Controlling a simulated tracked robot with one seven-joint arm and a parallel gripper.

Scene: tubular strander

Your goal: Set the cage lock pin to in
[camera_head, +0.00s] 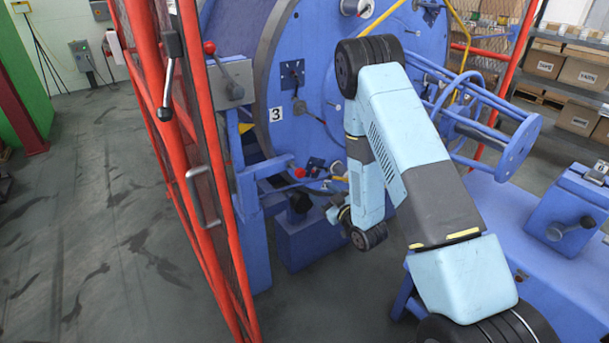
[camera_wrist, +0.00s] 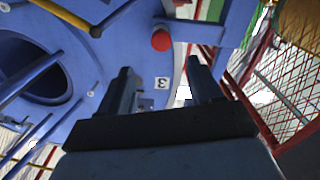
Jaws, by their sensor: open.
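A red round knob (camera_head: 300,172) sits on the end of a short horizontal rod on a blue post, beside the big blue cage disc (camera_head: 300,120). It looks like the cage lock pin, but no label shows this. In the wrist view a red knob (camera_wrist: 161,41), probably the same one, shows just above the gap between my fingers. My gripper (camera_wrist: 160,70) is open and empty, apart from the knob. In the head view my gripper (camera_head: 338,208) is small, low and to the right of the knob, partly hidden by my wrist.
A grey box with a red-knobbed lever (camera_head: 212,48) stands left of the disc. A red mesh guard door (camera_head: 185,130) with a handle is further left. A number 3 plate (camera_head: 276,114) is on the disc. Open floor (camera_head: 90,230) lies left of the door.

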